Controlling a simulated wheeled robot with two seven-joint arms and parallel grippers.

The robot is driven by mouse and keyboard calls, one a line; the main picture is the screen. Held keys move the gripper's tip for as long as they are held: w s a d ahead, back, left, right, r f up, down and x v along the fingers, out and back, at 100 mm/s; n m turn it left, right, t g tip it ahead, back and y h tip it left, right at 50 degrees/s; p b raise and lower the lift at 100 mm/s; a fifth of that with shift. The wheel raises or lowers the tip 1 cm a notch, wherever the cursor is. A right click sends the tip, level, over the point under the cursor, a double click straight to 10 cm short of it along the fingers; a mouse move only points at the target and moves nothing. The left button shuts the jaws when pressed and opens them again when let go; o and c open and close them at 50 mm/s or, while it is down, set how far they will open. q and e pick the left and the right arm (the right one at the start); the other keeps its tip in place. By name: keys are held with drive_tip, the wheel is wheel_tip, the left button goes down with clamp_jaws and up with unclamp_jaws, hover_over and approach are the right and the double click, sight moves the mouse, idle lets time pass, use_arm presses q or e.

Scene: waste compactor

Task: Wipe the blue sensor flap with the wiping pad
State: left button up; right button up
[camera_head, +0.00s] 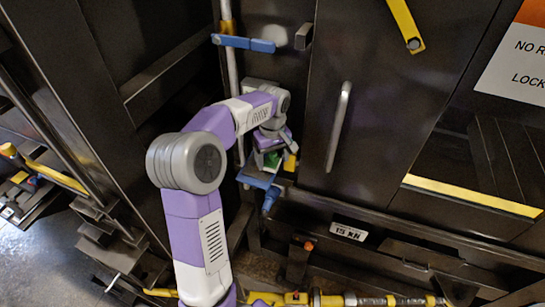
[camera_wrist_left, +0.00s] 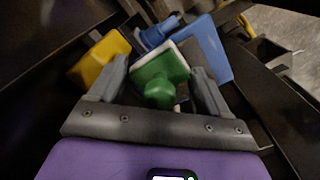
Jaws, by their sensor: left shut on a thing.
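The wiping pad (camera_wrist_left: 160,72) is a green block with a rounded green knob and a pale layer along its far edge. My left gripper (camera_wrist_left: 158,76) is shut on it, a grey finger on each side. In the head view the left gripper (camera_head: 271,155) points down by the machine wall, with a bit of the green pad (camera_head: 272,161) showing. The blue sensor flap (camera_wrist_left: 211,52) is a flat blue plate just beyond the pad; it also shows below the gripper in the head view (camera_head: 257,178). The pad partly covers it, and I cannot tell whether they touch. My right gripper is out of view.
A yellow block (camera_wrist_left: 100,60) stands close left of the gripper in the wrist view. A blue fitting (camera_head: 270,200) is below the flap. A door with an upright handle (camera_head: 338,127) is to the right. A blue bar (camera_head: 244,43) is on the wall above.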

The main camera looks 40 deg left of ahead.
use_arm(q)
drive_tip(key=shift+f+b, duration=0.45)
drive_tip(key=shift+f, duration=0.3)
drive_tip(key=shift+a, duration=0.1)
